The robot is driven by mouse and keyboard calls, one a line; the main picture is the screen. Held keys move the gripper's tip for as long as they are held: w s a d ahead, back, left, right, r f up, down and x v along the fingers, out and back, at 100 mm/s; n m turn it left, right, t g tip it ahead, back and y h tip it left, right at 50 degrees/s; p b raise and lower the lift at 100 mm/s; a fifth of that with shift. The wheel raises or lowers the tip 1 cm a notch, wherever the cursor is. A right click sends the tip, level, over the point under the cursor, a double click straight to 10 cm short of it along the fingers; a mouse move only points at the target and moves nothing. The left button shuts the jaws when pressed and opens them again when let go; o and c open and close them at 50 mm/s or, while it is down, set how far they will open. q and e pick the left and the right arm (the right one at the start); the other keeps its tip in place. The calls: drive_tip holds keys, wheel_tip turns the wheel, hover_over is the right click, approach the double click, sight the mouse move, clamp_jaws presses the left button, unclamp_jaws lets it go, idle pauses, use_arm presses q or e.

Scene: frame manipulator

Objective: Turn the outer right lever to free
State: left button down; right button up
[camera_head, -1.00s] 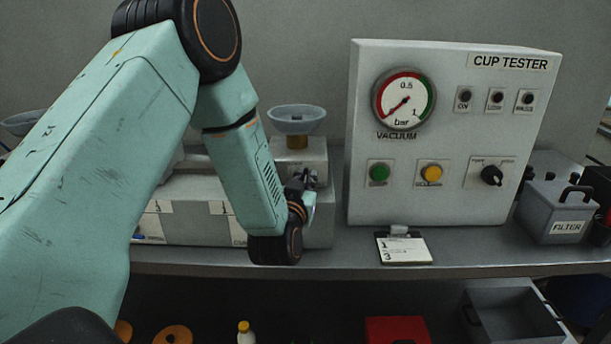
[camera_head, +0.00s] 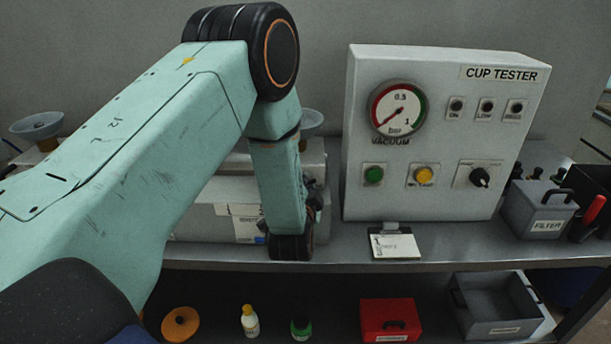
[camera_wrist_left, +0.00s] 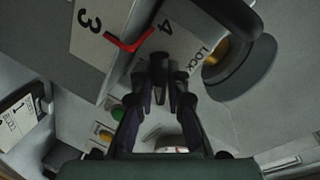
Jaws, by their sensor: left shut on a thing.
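The outer right lever (camera_wrist_left: 158,62) shows in the left wrist view as a dark piece beside the printed "LOCK" and the number 4. My left gripper (camera_wrist_left: 160,85) has its fingertips together on this lever, and it is shut on it. The fingers cover part of the lever, so I cannot read its exact angle. In the head view my left arm hides most of the grey bench unit (camera_head: 205,225) that carries the levers. The lever cannot be made out there. My right gripper is in neither view.
A suction cup (camera_wrist_left: 240,75) sits close beside the lever. The cup tester (camera_head: 440,205) stands right of my arm, with a card (camera_head: 396,246) in front. A filter box (camera_head: 535,215) stands farther right. The lower shelf holds a red box (camera_head: 388,318) and a grey bin (camera_head: 497,325).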

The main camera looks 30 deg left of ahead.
use_arm(q)
drive_tip(key=m+p, duration=0.1)
drive_tip(key=m, duration=0.2)
drive_tip(key=shift+d+p, duration=0.15)
drive_tip(key=shift+p, duration=0.15)
drive_tip(key=shift+f+m+g+y+p, duration=0.25)
drive_tip(key=shift+m+g+y+p, duration=0.3)
drive_tip(key=shift+m, duration=0.55)
drive_tip(key=c, duration=1.4)
unclamp_jaws()
drive_tip(key=shift+d, duration=0.1)
drive_tip(key=shift+o, duration=0.3)
drive_tip(key=shift+s, duration=0.1)
drive_tip(key=v, duration=1.1)
drive_tip(key=shift+s+d, duration=0.2)
drive_tip(key=shift+s, duration=0.15)
